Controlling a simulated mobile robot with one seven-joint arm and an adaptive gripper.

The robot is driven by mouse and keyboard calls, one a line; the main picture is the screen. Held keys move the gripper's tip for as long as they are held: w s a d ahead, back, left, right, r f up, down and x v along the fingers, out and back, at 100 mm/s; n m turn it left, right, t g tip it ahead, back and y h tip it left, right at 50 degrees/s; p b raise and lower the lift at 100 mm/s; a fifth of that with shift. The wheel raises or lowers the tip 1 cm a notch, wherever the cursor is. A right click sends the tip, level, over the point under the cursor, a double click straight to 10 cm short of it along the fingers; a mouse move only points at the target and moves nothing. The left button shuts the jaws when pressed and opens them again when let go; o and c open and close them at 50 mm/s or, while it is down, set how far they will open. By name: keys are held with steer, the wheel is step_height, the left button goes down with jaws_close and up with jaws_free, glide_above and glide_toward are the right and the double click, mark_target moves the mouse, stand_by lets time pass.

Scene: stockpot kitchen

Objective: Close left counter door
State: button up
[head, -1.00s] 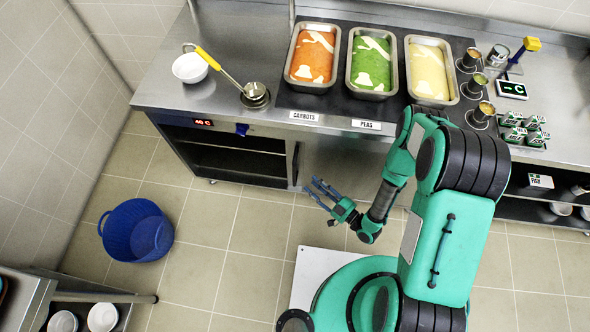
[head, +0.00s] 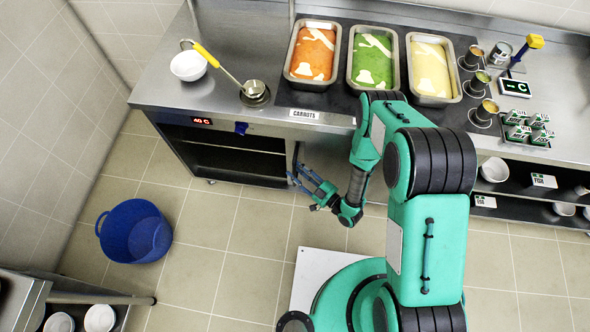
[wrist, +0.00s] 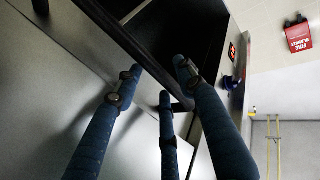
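The left counter compartment (head: 238,157) stands open in the head view, its dark inside showing under the steel counter. My gripper (head: 307,179) is in front of the compartment's right end, low above the floor. In the wrist view, a black bar handle (wrist: 128,42) crosses in front of a grey steel door panel (wrist: 50,95). The blue fingers of my gripper (wrist: 158,80) are spread, with the bar passing between them. I cannot tell whether any finger touches it. In the head view, the door is hard to make out beside my arm.
A blue tub (head: 135,231) stands on the tiled floor at left. The counter above holds a white bowl (head: 188,66), a ladle (head: 220,71) and food pans (head: 312,56). The floor in front of the open compartment is clear. A fire blanket box (wrist: 297,35) hangs on the wall.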

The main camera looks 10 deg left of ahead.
steer(key=shift+w+a, duration=0.4)
steer(key=shift+a, duration=0.15)
steer(key=shift+c, duration=0.3)
jaws_close()
steer(key=a, duration=5.2)
steer(key=shift+s+a, duration=0.15)
steer(key=shift+a, duration=0.15)
steer(key=shift+r, duration=0.1)
